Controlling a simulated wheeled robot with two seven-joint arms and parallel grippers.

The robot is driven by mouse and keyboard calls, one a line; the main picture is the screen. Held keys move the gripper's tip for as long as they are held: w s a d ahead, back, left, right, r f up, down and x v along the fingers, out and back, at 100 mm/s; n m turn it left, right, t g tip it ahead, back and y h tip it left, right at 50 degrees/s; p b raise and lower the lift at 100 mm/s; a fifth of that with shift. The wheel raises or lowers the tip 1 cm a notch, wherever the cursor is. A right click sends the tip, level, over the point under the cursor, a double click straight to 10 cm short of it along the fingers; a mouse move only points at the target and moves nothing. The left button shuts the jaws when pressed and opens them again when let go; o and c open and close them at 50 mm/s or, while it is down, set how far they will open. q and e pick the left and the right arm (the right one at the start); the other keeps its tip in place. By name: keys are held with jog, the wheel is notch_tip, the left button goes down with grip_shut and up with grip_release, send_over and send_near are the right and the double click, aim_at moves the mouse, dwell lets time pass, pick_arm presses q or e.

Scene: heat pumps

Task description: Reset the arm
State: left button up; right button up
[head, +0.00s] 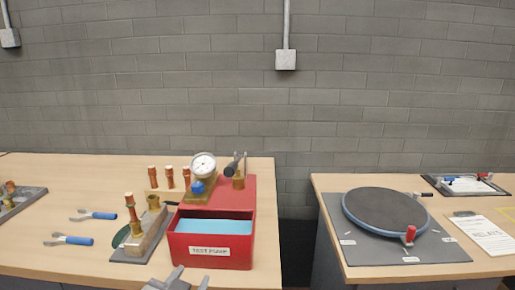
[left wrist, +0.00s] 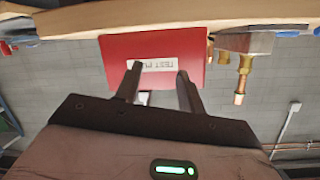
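My left gripper (head: 188,279) shows at the bottom edge of the head view, in front of the red box (head: 210,262) labelled as a test fluid box. In the left wrist view my left gripper (left wrist: 157,82) has its two fingers apart with nothing held between them. That view is upside down, and the red box (left wrist: 112,62) with its white label lies beyond the fingertips. The box holds light blue liquid or lining (head: 215,227). My right gripper is in neither view.
Left of the box stands a block (head: 140,240) with brass and copper fittings. A pressure gauge (head: 203,165) stands behind the box. A gap separates this table from the right one, which bears a round dark turntable (head: 385,210).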

pick_arm(q)
jog(key=s+a+f+n+g, duration=0.15)
jog(key=s+f+g, duration=0.25)
jog(key=s, duration=0.4)
jog(key=s+a+f+g+y, duration=0.1)
jog(key=s+a+f+g, duration=0.2)
jog(key=s+f, duration=0.35)
jog(key=s+a+f+n+g, duration=0.1)
jog(key=s+a+f+g, duration=0.2)
jog(key=s, duration=0.7)
jog(key=w+d+f+t+h, duration=0.2)
jog(key=w+d+f+t, duration=0.3)
jog(key=w+d+f, duration=0.1)
jog(key=shift+w+m+t+h, duration=0.25)
jog(key=shift+m+t+h, duration=0.05)
jog(key=shift+m+h, duration=0.1)
jog(key=shift+a, duration=0.1)
